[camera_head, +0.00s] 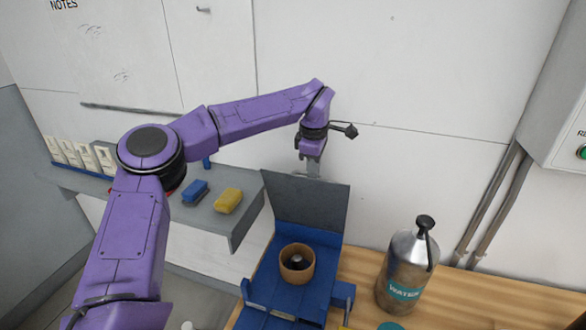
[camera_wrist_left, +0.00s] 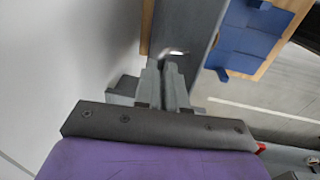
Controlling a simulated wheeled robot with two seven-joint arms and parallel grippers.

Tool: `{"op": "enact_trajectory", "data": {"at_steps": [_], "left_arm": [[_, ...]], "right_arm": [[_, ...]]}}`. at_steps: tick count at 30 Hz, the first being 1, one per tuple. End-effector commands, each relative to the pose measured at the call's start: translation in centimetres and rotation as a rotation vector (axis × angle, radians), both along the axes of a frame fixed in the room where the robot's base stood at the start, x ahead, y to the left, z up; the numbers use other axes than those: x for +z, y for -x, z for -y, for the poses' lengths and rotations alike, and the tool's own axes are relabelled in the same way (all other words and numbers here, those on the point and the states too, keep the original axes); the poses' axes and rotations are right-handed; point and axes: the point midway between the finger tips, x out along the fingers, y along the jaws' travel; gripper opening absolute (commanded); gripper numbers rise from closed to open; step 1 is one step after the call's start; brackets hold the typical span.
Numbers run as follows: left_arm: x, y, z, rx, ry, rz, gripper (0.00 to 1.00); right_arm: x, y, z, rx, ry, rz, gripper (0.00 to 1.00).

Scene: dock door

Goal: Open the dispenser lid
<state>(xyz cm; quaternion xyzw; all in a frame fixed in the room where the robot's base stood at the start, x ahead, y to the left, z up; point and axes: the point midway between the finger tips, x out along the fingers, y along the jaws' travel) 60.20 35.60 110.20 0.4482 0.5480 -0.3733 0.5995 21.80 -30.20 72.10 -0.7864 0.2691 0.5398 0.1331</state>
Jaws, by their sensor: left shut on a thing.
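The dispenser (camera_head: 267,282) is a blue box on the wooden table, with a brown round cup (camera_head: 286,269) on it. Its dark grey lid (camera_head: 305,205) stands raised, tilted up at the back of the box. My left gripper (camera_head: 314,172) is at the lid's top edge and shut on it; the fingers' exact grip is partly hidden behind the lid. In the left wrist view the shut fingers (camera_wrist_left: 172,70) meet the grey lid (camera_wrist_left: 188,22) near a small shiny part. The blue dispenser (camera_wrist_left: 255,38) shows beyond it. My right gripper is not in view.
A metal water bottle (camera_head: 405,270) stands on the wooden table (camera_head: 480,300) right of the dispenser. A grey shelf (camera_head: 205,218) at left holds a blue block (camera_head: 195,191), a yellow block (camera_head: 228,200) and several pale items. A white wall is close behind the lid.

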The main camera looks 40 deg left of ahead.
Motion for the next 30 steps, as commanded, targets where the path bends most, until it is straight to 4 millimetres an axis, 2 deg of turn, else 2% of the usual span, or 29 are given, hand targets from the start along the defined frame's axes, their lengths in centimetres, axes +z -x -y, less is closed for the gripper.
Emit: {"op": "enact_trajectory", "data": {"at_steps": [8,9,10,20,23,30], "left_arm": [[-0.2,-0.1,0.4,-0.004,0.0,-0.001,0.0],[-0.2,-0.1,0.4,-0.004,0.0,-0.001,0.13],[-0.1,0.0,0.4,-0.004,0.0,-0.001,0.21],[0.3,0.0,0.2,-0.001,-0.001,0.002,0.21],[1.7,0.1,0.3,-0.001,-0.002,0.005,0.21],[7.5,0.7,0.6,-0.002,-0.003,0.003,0.21]], "right_arm": [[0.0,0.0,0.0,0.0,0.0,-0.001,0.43],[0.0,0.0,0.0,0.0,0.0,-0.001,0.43],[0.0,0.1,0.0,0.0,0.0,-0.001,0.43],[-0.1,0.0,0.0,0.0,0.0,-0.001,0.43],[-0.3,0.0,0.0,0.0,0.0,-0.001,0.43],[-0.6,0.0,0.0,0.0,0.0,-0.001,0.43]]}}
